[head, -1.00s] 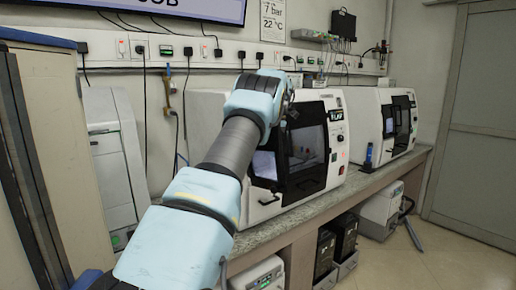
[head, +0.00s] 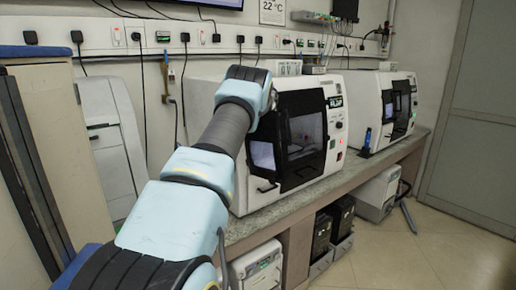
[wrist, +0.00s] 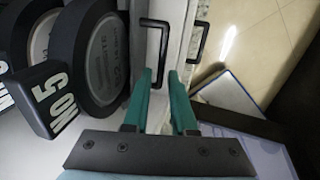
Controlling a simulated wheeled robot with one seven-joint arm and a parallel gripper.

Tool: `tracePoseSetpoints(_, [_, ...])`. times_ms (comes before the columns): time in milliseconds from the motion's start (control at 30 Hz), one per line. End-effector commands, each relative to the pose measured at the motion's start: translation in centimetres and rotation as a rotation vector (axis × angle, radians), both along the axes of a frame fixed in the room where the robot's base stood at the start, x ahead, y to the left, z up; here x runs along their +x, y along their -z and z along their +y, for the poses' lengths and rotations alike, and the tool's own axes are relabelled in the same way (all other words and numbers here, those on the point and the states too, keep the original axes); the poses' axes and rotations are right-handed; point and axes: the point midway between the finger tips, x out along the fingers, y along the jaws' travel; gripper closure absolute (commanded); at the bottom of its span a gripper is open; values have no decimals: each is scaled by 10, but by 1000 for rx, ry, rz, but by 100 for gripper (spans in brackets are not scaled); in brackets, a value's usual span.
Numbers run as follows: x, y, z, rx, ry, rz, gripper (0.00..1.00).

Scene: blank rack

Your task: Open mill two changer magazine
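Two white milling machines with black-framed windows stand on the bench in the head view: a near one (head: 205,98) and a far one (head: 386,80). I cannot tell from labels which is mill two. My gripper is hidden behind my arm in the head view, at the near machine's upper left. In the wrist view my gripper (wrist: 161,78) has teal fingers, open with a narrow gap. A black bar handle (wrist: 164,48) on a pale panel lies just beyond them, its lower end between the fingertips. Whether they touch it is unclear. A second black handle (wrist: 203,40) is to the right.
Floor (head: 400,255) at right is clear.

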Motion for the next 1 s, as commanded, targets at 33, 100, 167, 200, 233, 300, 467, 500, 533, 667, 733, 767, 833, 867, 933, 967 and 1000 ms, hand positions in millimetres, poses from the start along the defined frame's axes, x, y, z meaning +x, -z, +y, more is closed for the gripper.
tracePoseSetpoints(33, [0,2,0,0,0,0,75])
tracePoseSetpoints(100, [1,4,0,0,0,0,75])
tracePoseSetpoints(167, [1,4,0,0,0,-1,75])
tracePoseSetpoints(200, [1,4,0,0,0,-1,75])
tracePoseSetpoints(233, [1,4,0,0,0,-1,75])
tracePoseSetpoints(300, [1,4,0,1,0,-1,75])
tracePoseSetpoints(467, [1,4,0,1,0,-1,91])
tracePoseSetpoints(500, [1,4,0,1,1,-1,96])
tracePoseSetpoints(533, [1,4,0,1,1,-1,99])
tracePoseSetpoints(667, [1,4,0,0,1,-1,100])
tracePoseSetpoints(733, [1,4,0,0,1,-1,100])
tracePoseSetpoints(767, [1,4,0,0,1,-1,100])
tracePoseSetpoints(833, [1,3,0,0,1,-1,100])
tracePoseSetpoints(867, [1,3,0,0,1,-1,100])
tracePoseSetpoints(933, [1,3,0,0,1,-1,100])
tracePoseSetpoints(967, [1,3,0,0,1,-1,100])
tracePoseSetpoints(1000, [1,3,0,0,1,-1,100])
